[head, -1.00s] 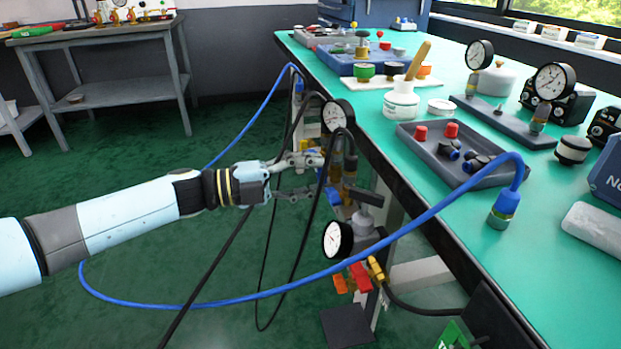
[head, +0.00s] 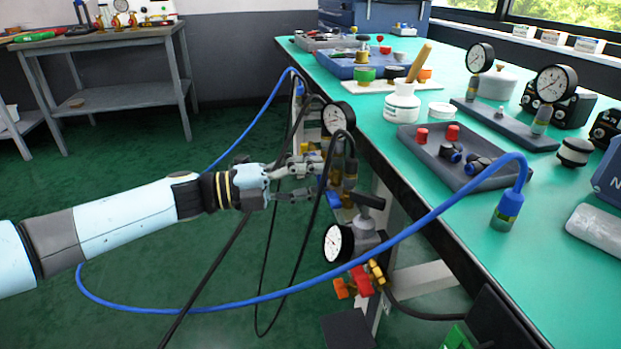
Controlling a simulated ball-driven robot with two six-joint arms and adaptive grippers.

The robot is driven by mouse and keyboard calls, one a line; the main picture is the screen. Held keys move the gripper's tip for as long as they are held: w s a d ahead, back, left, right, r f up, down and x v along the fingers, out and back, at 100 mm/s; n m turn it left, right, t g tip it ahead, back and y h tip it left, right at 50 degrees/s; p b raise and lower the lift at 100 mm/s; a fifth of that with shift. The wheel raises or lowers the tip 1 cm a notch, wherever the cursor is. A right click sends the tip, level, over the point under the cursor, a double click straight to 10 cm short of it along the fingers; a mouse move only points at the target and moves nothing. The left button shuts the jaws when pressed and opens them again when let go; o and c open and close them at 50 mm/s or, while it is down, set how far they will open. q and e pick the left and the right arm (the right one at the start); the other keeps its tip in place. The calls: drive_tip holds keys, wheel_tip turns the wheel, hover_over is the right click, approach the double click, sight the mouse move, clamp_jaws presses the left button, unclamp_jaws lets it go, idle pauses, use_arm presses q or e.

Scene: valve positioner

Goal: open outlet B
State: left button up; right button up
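The valve assembly hangs at the near side of the bench, with an upper gauge (head: 337,118) and a lower gauge (head: 338,243). Brass and blue fittings (head: 335,198) sit between them. Red and orange handles (head: 360,281) are at the bottom, beside yellow fittings (head: 377,273). I cannot read which part is outlet B. My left gripper (head: 318,178) reaches in from the left at the middle of the assembly, its fingers apart above and below. Black hoses cross in front of the fingertips, so contact with a fitting cannot be told. My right gripper is not in view.
A blue hose (head: 255,299) loops low across the front to a blue fitting (head: 508,210) on the green bench (head: 440,107). Black hoses (head: 305,235) hang by the gripper. A grey tray (head: 455,160) holds small knobs.

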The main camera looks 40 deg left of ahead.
use_arm(q)
drive_tip(key=shift+o, duration=0.6)
drive_tip(key=v, duration=1.2)
